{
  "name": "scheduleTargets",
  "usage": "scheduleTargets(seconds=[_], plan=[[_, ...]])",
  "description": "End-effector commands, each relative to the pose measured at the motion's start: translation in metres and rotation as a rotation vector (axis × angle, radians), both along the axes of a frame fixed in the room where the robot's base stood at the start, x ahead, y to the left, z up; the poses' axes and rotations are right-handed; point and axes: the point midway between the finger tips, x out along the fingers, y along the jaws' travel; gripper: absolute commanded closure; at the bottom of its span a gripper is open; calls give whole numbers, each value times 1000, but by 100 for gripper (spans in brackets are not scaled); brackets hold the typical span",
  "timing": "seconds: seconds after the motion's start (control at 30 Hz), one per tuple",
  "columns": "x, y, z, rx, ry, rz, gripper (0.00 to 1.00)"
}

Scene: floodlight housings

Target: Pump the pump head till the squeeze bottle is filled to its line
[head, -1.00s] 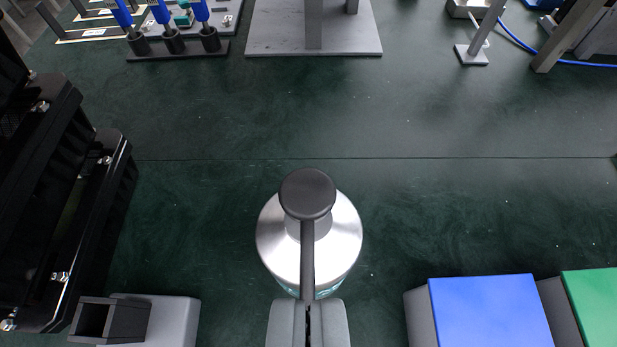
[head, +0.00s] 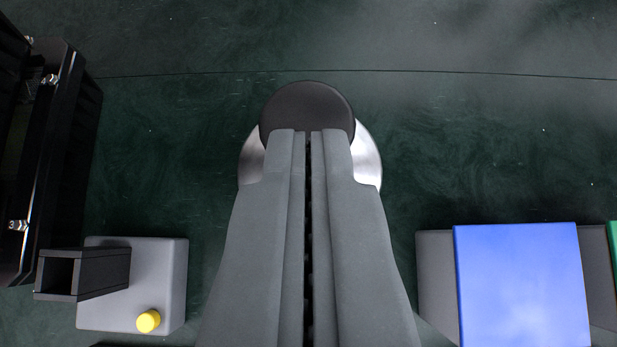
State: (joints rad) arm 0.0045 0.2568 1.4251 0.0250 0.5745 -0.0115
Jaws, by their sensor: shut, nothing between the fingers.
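The pump head (head: 306,104) is a round black disc on top of a bottle with a shiny metal shoulder (head: 367,165). My gripper (head: 308,135) is shut and empty. Its fingertips overlap the near part of the pump head in the picture; I cannot tell whether they touch it. My fingers hide the spout and most of the bottle. I cannot make out the squeeze bottle or its fill line.
A grey block (head: 160,270) with a black square tube (head: 85,273) and a yellow knob (head: 148,321) lies at left. A black finned housing (head: 60,150) stands at the left edge. A blue-topped box (head: 522,285) is at right. The dark green bench (head: 480,140) beyond is clear.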

Motion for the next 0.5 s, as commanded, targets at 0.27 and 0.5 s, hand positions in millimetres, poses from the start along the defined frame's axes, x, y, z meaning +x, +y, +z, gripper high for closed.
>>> scheduleTargets(seconds=[0.27,0.5], plan=[[16,0,-13,0,-1,0,100],[17,0,-13,0,-1,0,100]])
